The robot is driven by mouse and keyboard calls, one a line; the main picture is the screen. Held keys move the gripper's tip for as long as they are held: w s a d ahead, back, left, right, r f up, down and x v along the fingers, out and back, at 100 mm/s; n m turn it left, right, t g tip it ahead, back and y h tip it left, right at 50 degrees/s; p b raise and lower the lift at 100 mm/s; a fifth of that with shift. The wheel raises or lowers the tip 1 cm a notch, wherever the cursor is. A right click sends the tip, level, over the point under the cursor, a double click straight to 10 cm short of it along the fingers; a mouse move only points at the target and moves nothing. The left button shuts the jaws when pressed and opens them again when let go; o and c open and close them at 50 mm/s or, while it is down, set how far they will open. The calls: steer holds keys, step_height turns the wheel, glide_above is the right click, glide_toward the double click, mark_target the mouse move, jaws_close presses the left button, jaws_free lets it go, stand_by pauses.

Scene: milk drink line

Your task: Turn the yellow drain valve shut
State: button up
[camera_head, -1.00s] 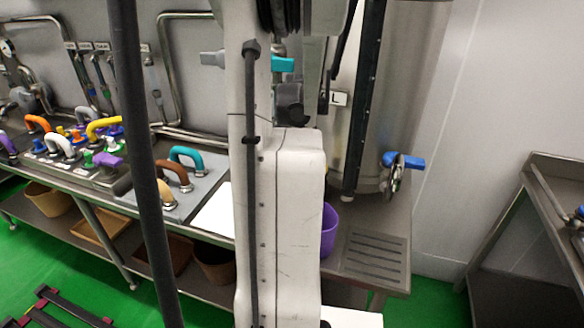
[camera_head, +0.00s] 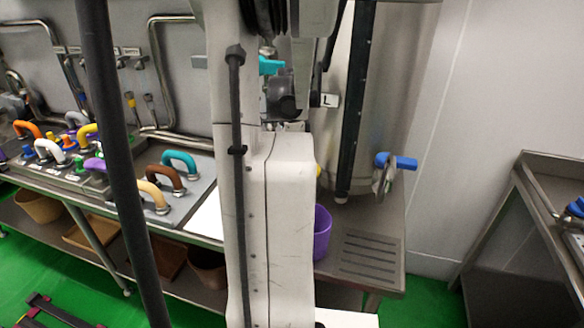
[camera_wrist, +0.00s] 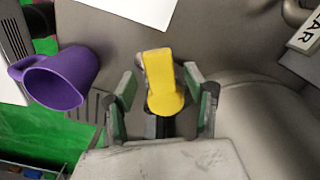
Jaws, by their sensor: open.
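The yellow drain valve (camera_wrist: 160,80) is in the middle of the wrist view, with a flat handle and a round hub. My gripper (camera_wrist: 158,95) is open, with one green-padded finger on each side of the valve. A gap shows between the handle and each finger. In the head view only a sliver of the yellow valve (camera_head: 318,170) shows at the right edge of my white arm link. My gripper is hidden behind my arm there.
A purple jug (camera_head: 322,232) stands on the bench below the valve; it also shows left of my gripper in the wrist view (camera_wrist: 56,80). The steel tank (camera_head: 385,100) carries a blue-handled valve (camera_head: 397,161). A slotted drain grate (camera_head: 368,255) lies at right.

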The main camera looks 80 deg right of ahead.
step_height(320, 180, up, 10)
stand_by(0.4)
